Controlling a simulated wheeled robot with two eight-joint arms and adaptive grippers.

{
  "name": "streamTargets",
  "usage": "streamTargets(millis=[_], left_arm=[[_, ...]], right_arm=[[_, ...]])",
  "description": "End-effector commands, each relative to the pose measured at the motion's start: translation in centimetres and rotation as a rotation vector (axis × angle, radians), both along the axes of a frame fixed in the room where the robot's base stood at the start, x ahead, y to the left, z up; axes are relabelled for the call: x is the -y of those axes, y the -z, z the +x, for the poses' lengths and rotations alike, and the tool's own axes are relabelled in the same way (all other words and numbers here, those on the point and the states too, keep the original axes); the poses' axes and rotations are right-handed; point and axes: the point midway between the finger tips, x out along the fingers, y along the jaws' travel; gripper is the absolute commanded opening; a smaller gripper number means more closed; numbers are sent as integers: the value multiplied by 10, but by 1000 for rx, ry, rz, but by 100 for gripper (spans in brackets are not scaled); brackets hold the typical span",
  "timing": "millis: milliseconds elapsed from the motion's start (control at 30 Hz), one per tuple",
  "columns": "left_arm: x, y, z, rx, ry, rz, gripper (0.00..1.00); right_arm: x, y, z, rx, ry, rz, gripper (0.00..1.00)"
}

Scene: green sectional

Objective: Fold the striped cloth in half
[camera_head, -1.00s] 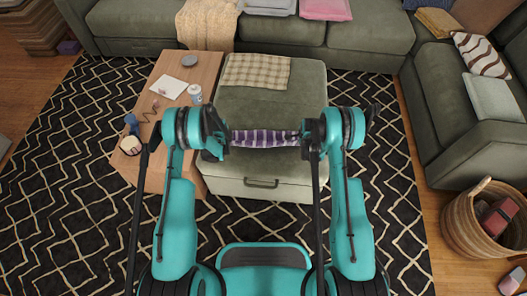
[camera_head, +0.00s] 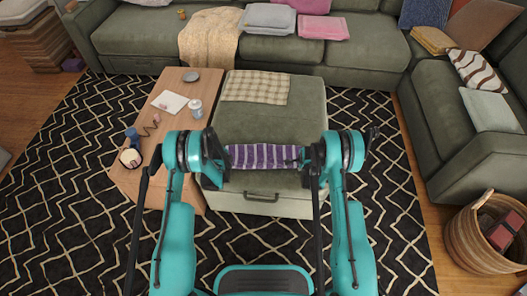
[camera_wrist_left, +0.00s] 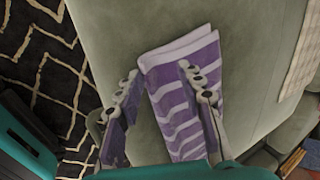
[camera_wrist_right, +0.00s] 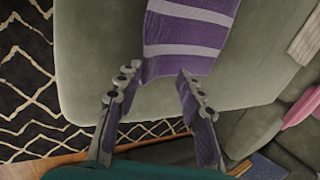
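The purple-and-white striped cloth (camera_head: 268,156) lies on the green ottoman (camera_head: 265,122), near its front edge and between my grippers. The left wrist view shows the cloth (camera_wrist_left: 178,112) doubled, with two layer edges slightly offset at its far end. My left gripper (camera_head: 217,162) is open; in its wrist view the fingers (camera_wrist_left: 159,75) are apart, one overlapping the cloth in the picture and one beside it. My right gripper (camera_head: 309,160) is open and empty; in its wrist view the fingers (camera_wrist_right: 154,82) are apart just short of the cloth's near end (camera_wrist_right: 190,40).
A wooden side table (camera_head: 170,128) with a jar (camera_head: 196,108), paper and other small items stands left of the ottoman, close to my left arm. A checked cloth (camera_head: 255,87) lies at the ottoman's back. Green sofas stand behind and right; a basket (camera_head: 475,238) is at the right.

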Motion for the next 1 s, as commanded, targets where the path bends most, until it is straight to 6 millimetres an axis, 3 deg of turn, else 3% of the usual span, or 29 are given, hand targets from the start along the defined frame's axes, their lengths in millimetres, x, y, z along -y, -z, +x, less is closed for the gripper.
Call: streamTargets(millis=[167,367,733,1000], left_arm=[[0,-3,-1,0,0,0,38],[0,-30,-12,0,0,0,38],[0,-78,-50,0,0,0,38],[0,-90,-60,0,0,0,38]], right_arm=[[0,-3,-1,0,0,0,38],[0,-30,-12,0,0,0,38],[0,-78,-50,0,0,0,38],[0,-90,-60,0,0,0,38]])
